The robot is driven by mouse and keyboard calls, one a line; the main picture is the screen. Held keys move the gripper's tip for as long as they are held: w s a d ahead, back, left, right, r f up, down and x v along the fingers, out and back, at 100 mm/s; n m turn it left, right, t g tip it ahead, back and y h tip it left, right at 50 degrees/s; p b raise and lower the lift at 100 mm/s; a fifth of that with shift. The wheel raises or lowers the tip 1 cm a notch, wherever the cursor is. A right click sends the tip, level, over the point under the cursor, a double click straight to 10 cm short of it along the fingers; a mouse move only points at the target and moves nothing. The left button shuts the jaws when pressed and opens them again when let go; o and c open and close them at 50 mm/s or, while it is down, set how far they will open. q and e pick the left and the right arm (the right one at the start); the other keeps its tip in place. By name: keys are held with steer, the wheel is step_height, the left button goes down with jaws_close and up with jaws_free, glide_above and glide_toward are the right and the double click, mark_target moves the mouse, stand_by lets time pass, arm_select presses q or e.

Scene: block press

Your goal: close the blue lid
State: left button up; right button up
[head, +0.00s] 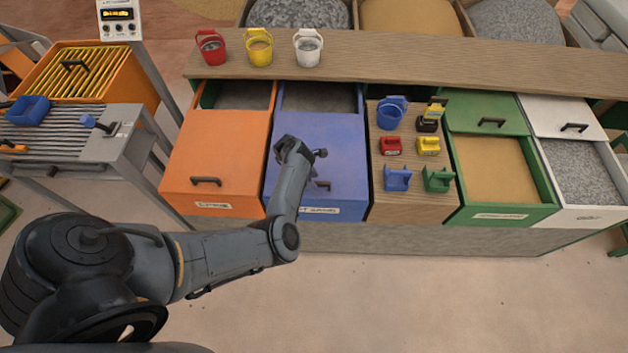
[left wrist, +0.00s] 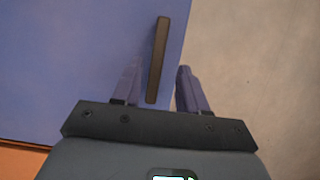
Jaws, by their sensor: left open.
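The blue lid (head: 342,140) is a flat panel on the blue bin in the middle-left of the head view. It covers the front part of the bin, and grey gravel (head: 320,97) shows in the gap behind it. A dark bar handle (head: 323,185) sits near its front edge. My left gripper (head: 314,166) is above the lid, close to the handle. In the left wrist view the lid (left wrist: 70,60) fills the left side, and the handle (left wrist: 158,50) appears between the two parted, empty fingers. I cannot tell whether they touch it. My right gripper is not in view.
An orange-lidded bin (head: 216,150) is on the left. A wooden block (head: 412,205) with small buckets and scoops is on the right, then green (head: 510,213) and white bins. Three buckets stand on the shelf (head: 440,72) behind. The floor in front is clear.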

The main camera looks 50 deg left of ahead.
arm_select(q)
steer(key=p+v, duration=0.2)
steer(key=v, duration=0.6)
steer(key=shift+r, duration=0.35)
steer(key=shift+s, duration=0.1)
